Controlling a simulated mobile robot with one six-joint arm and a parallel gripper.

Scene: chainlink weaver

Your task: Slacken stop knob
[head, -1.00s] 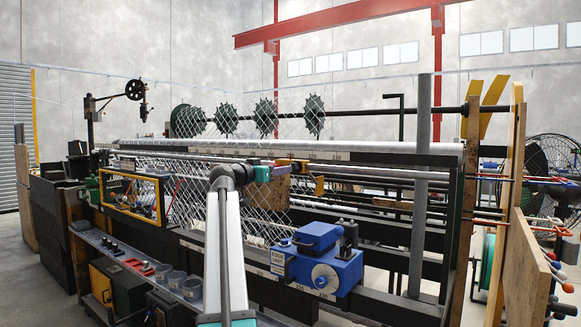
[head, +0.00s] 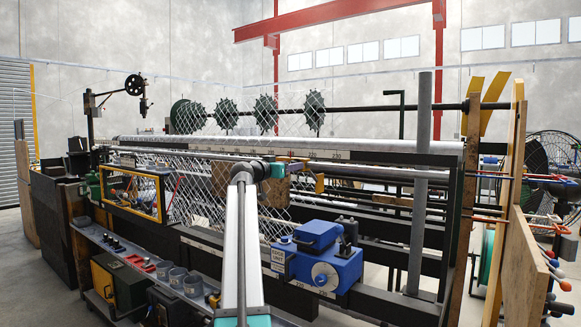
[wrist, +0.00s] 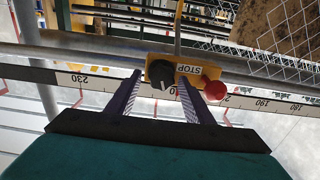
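The stop is a yellow block with a white STOP label (wrist: 190,69) in the wrist view, sitting at a horizontal rail. A black knob (wrist: 160,72) with a pale mark is on its left part, and a red ball-ended handle (wrist: 213,88) is on its right. My gripper (wrist: 159,79) is open, with one finger left of the black knob and the other right of it, in front of the label. I see a gap on both sides, so the fingers do not appear closed on the knob.
A numbered scale (wrist: 262,102) runs along the rail beneath the stop. Wire mesh (wrist: 285,30) hangs behind it at right. In the head view, a blue motor unit (head: 330,262) stands right of my arm, and a yellow-framed box (head: 133,192) is at left.

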